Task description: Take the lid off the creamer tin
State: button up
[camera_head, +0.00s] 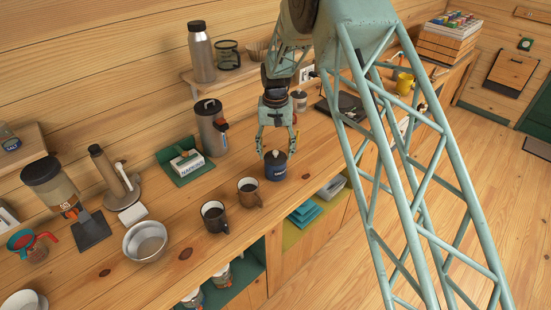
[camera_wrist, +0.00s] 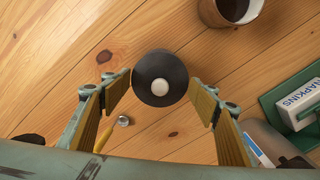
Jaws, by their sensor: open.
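The creamer tin (camera_head: 276,171) is a small dark blue tin with pale lettering, upright near the front edge of the wooden counter. Its dark round lid (camera_wrist: 150,90) is on it, with a pale knob (camera_wrist: 160,87) in the middle; the wrist view sees it from above, and the lid hides the tin's body. My gripper (camera_head: 275,150) points down over the tin and is open. In the wrist view my gripper's fingers (camera_wrist: 158,98) show on the left and right of the lid, with nothing held between them. Whether the fingertips are level with the lid I cannot tell.
A green napkin holder (camera_head: 181,173) and a tall steel canister (camera_head: 211,128) are behind. A metal bowl (camera_head: 146,241) is farther left. Open shelves lie below the counter.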

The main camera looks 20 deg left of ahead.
aim_at(275, 152)
jog(key=shift+d, duration=0.1)
jog(key=c, duration=1)
jog(key=shift+s+f, duration=0.1)
jog(key=shift+c, duration=1.3)
jog(key=shift+s+f, duration=0.15)
jog(key=c, duration=0.4)
jog(key=shift+w+r+b, duration=0.2)
jog(key=shift+r+b, duration=0.15)
jog(key=shift+r, duration=1.45)
jog(key=shift+s+r, duration=0.15)
jog(key=s, duration=0.5)
jog(key=s+r+b, duration=0.1)
jog(key=s, duration=0.4)
jog(key=s+b, duration=0.1)
jog(key=s, duration=0.4)
jog(key=shift+s+a+r, duration=0.2)
jog(key=shift+s+r, duration=0.1)
